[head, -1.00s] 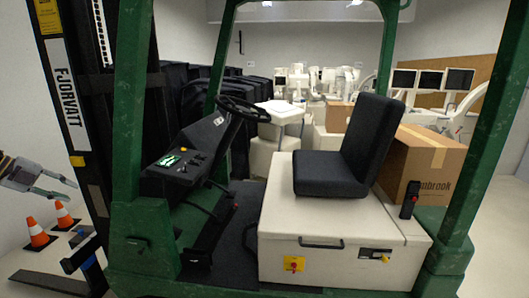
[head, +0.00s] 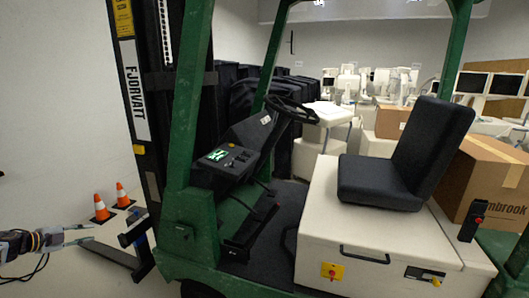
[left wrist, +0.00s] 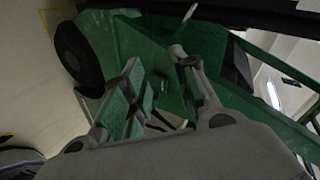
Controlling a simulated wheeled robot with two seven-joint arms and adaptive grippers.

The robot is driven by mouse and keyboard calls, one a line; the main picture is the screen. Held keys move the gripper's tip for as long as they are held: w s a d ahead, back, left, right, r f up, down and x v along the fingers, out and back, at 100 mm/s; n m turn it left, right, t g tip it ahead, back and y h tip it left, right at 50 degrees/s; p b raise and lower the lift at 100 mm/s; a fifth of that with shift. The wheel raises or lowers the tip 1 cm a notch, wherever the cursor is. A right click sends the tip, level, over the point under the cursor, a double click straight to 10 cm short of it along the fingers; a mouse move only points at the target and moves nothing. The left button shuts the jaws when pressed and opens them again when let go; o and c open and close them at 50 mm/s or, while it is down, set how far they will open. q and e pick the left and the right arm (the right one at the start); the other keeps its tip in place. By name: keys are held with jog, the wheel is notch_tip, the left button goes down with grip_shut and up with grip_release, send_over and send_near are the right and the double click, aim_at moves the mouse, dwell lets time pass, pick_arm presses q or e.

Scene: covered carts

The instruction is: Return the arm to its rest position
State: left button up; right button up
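My left arm comes in at the lower left edge of the head view, ending in my left gripper (head: 88,234). Its two fingers are apart, with nothing seen between them. It is left of the green forklift (head: 190,222) and near the fork at its front, in the picture. In the left wrist view the fingers of the gripper (left wrist: 155,60) are spread wide, and green forklift bodywork (left wrist: 115,40) with a dark wheel lies beyond them. I cannot tell whether the gripper touches anything. My right arm and gripper are out of view.
Orange cones (head: 101,207) stand on the floor by the forklift's fork. The black mast (head: 140,100) rises at its left. A large cardboard box (head: 488,180) sits behind the black seat (head: 410,155). Dark covered carts (head: 240,105) and white equipment fill the back. A white wall lies at left.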

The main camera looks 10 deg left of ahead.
pick_arm(q)
jog(key=s+d+f+n+g+y, duration=0.1)
jog(key=s+f+n+y, duration=0.15)
jog(key=s+f, duration=0.65)
jog(key=s+d+f+n+g+y, duration=0.1)
jog(key=s+f+n, duration=0.25)
jog(key=f, duration=1.15)
jog(key=s+d+f+n+g+y, duration=0.1)
jog(key=s+d+f+n+y, duration=0.15)
jog(key=s+f, duration=0.65)
jog(key=s+d+f+n+g, duration=0.1)
jog(key=s+d+f, duration=0.4)
jog(key=f, duration=0.4)
jog(key=s+d+f+n+g, duration=0.2)
jog(key=d+f, duration=0.6)
jog(key=f, duration=0.1)
jog(key=s+d+f+g+h, duration=0.1)
jog(key=s+d+f, duration=0.3)
jog(key=d, duration=0.8)
jog(key=s+d+f+n+g+h, duration=0.1)
jog(key=s+d+f, duration=0.4)
jog(key=d, duration=0.8)
jog(key=s+d+f+g+h, duration=0.1)
jog(key=s+d+f+g, duration=0.2)
jog(key=d, duration=0.9)
notch_tip(320, 180, down, 2)
jog(key=shift+s+d+f+h, duration=0.2)
jog(key=shift+s+h, duration=0.2)
jog(key=shift+s, duration=0.65)
